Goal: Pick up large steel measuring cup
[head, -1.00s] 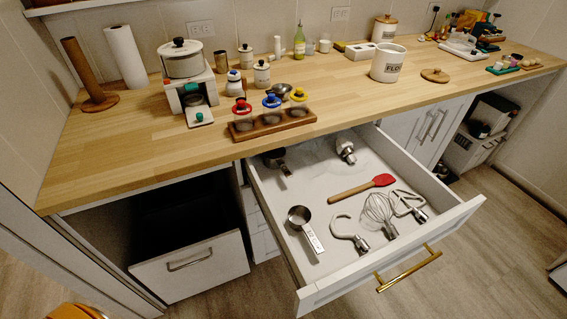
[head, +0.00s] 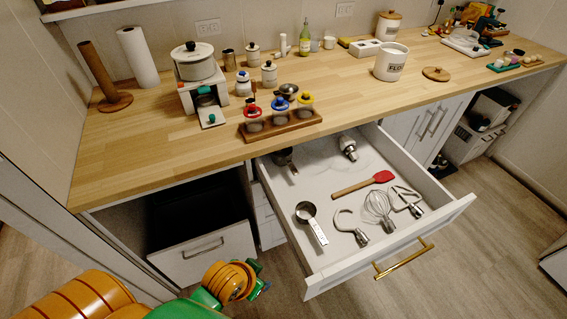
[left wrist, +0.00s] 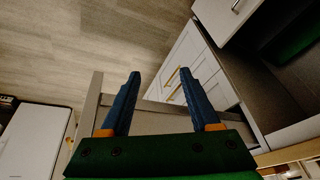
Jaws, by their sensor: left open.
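A steel measuring cup (head: 305,211) lies in the open drawer near its left side, its flat light handle pointing toward the drawer front. Another dark metal cup (head: 283,157) is at the back left of the drawer, partly hidden by the counter edge. My left gripper (head: 265,277) is low at the left, outside the drawer and to the left of its front corner. In the left wrist view its two blue fingers (left wrist: 160,74) are spread apart with nothing between them. My right gripper is not in view.
The open drawer (head: 447,206) also holds a red spatula (head: 383,177), a whisk (head: 378,206) and other mixer attachments. Its gold handle (head: 404,259) sticks out in front. The wooden counter (head: 150,140) overhangs the drawer's back. A lower bin drawer (head: 205,255) stands open at the left.

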